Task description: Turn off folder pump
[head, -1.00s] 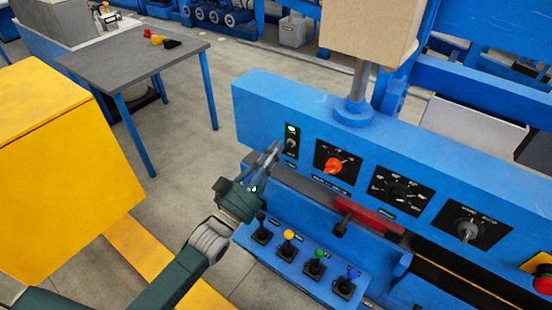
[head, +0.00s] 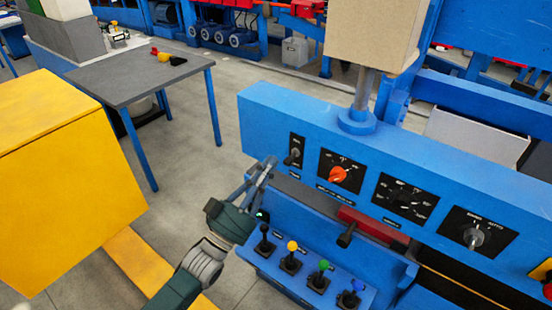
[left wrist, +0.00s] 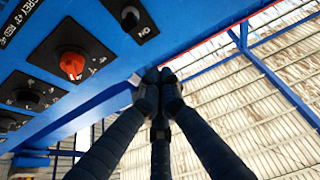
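The leftmost switch on the blue panel (head: 246,107) is a small black plate with a toggle (head: 292,157), its lever tilted down and no light lit above it. Its label is too small to read. In the left wrist view the toggle (left wrist: 130,17) is a dark knob at the top with "ON" lettered beside it. My left gripper (head: 270,164) is just left of and below this switch, apart from it. In the left wrist view its fingertips (left wrist: 159,77) are together with nothing between them. My right gripper is not in view.
Right of the switch are an orange knob (head: 338,174), a black selector (head: 404,199) and a grey selector (head: 473,237). Several coloured-top levers, one yellow (head: 292,246), stand below. A yellow box (head: 60,170) is at left, a grey table (head: 140,72) behind.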

